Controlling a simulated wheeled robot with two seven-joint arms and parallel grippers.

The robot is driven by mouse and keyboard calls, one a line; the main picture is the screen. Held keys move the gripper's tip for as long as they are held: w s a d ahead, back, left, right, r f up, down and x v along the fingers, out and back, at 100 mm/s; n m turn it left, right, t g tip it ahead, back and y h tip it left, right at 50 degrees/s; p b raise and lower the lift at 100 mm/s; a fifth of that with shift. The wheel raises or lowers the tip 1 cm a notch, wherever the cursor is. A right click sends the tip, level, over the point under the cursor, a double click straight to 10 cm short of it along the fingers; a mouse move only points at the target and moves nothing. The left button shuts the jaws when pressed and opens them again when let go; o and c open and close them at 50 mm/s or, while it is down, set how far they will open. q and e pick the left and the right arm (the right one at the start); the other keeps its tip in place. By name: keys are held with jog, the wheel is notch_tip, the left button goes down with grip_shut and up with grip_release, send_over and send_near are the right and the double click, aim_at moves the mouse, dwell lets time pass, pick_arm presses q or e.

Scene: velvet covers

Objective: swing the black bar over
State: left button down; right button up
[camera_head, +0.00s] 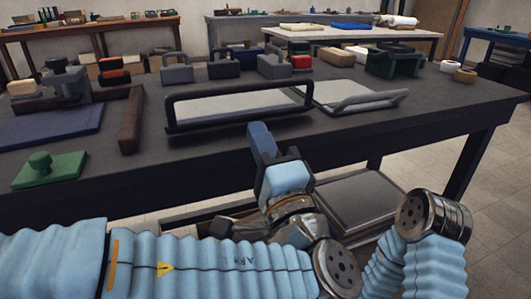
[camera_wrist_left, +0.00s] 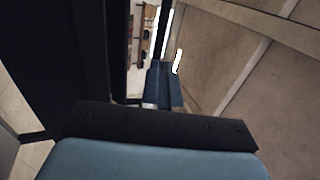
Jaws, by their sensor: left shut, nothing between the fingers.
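The black bar (camera_head: 240,91) is the long top rail of a dark frame with bent ends. It stands raised around a pale flat panel (camera_head: 225,107) near the front of the dark table. My left gripper (camera_head: 258,133) is at the table's front edge, in front of the frame and below the bar, pointing up. Its blue fingers are together with nothing between them. They also show in the left wrist view (camera_wrist_left: 164,85). I cannot tell whether they touch the table edge. My right gripper is not in view.
A second panel with a grey bar (camera_head: 372,100) lies to the right. A brown strip (camera_head: 132,118), a blue mat (camera_head: 50,127) and a green knobbed block (camera_head: 48,170) are to the left. Several grey blocks stand behind. A dark-topped stool (camera_head: 365,199) is below the table.

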aim_at(240, 90)
pick_arm(q)
jog(key=p+x, duration=0.1)
jog(key=x, duration=0.7)
jog(key=shift+w, duration=0.2)
jog(key=shift+r, duration=0.1)
